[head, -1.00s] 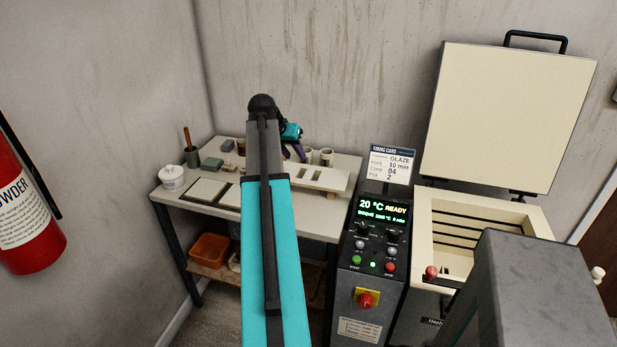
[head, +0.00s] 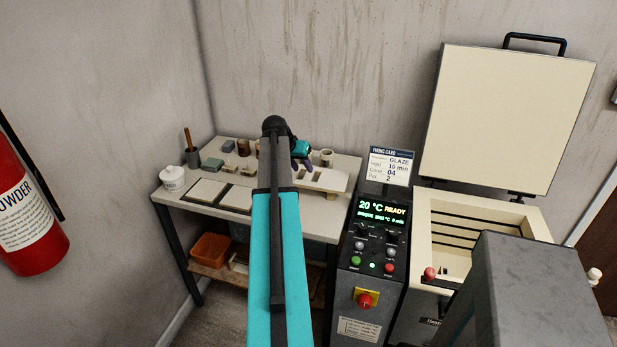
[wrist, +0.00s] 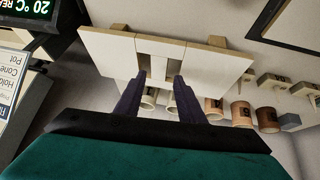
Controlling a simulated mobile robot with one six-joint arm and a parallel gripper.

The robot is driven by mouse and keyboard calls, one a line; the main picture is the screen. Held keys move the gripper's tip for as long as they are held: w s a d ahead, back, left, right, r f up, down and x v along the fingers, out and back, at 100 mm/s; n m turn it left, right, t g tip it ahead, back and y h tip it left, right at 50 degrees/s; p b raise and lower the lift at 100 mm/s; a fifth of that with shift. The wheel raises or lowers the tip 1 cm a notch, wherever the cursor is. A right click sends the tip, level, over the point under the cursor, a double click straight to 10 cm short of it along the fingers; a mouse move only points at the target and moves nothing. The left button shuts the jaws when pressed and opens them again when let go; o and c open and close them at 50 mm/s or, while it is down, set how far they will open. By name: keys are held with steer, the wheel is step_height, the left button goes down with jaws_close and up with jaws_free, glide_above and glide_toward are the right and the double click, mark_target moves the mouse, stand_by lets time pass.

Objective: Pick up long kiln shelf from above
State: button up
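The long kiln shelf (head: 334,182) is a pale flat board with two slots near its middle, at the right of the worktable in the head view. In the wrist view the shelf (wrist: 205,62) lies across wooden supports (wrist: 119,27). My gripper (wrist: 157,84) is open, its two dark fingers apart. The fingertips appear at the slots, one on each side of the strip between them; whether they are inside the slots or just above, I cannot tell. Nothing is held. In the head view my arm partly hides the gripper (head: 303,155) and the shelf's left end.
Several cups (wrist: 241,114) stand beside the shelf. A white tub (head: 172,178) and dark-framed pale tiles (head: 208,191) are on the table's left. The control panel (head: 372,235) and open kiln (head: 470,225) stand to the right. An extinguisher (head: 30,220) hangs at far left.

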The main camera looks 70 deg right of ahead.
mark_target(308, 176)
steer(key=shift+f, duration=0.1)
stand_by(0.3)
steer(key=shift+p+x, duration=0.95)
steer(key=shift+x, duration=1.65)
steer(key=shift+s, duration=0.1)
jaws_close()
